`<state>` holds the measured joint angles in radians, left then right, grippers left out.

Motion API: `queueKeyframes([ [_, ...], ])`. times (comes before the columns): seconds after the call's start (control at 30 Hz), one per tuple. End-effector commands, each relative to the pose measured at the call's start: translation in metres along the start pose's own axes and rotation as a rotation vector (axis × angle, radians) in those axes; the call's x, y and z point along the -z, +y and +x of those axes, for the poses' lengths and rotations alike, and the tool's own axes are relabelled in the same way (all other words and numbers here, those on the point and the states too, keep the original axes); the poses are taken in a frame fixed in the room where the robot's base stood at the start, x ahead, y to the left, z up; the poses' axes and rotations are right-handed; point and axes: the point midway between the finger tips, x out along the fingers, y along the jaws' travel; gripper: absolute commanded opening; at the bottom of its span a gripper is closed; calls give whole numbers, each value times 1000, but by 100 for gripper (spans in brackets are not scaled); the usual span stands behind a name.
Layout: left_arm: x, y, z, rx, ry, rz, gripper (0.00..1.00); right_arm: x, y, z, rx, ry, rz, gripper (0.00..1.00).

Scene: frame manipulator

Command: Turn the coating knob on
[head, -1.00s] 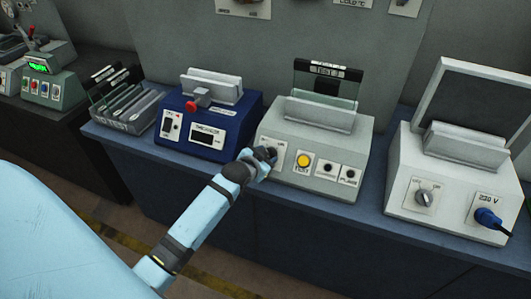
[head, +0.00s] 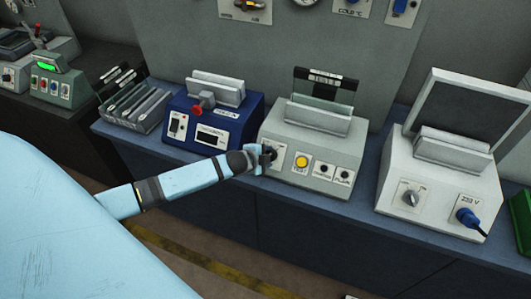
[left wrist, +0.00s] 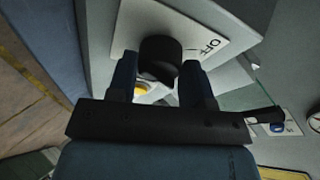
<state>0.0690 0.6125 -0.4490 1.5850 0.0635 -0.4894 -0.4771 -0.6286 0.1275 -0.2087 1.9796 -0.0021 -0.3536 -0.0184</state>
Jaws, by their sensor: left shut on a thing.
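A black round knob (left wrist: 161,50) sits on a white plate (left wrist: 205,32) whose visible marking reads OFF. In the left wrist view the two fingers of my left gripper (left wrist: 158,66) are on either side of it. In the head view my left gripper (head: 266,157) is at the left end of the front panel of a grey-green machine (head: 310,147). It is shut on the knob and hides most of it there. I cannot tell the knob's exact pointer angle. My right gripper is in neither view.
Right of the gripper are a yellow button (head: 301,162) and black controls on the same panel. A white machine (head: 439,195) with a grey knob and blue plug stands right.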

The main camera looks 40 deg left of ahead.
Motion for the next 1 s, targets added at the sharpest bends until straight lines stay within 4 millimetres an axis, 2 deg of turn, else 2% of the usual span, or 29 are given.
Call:
queueKeyframes([
  [0.33, 0, -2, 0, -34, -6, 128, 22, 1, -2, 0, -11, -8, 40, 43],
  [0.87, 1, -1, 0, -40, -5, 148, 22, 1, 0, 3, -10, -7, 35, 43],
  [0.9, 1, -1, 0, -40, -5, 148, 53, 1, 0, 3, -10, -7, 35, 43],
  [1.0, 1, -1, 0, -40, -5, 148, 72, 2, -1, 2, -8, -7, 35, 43],
])
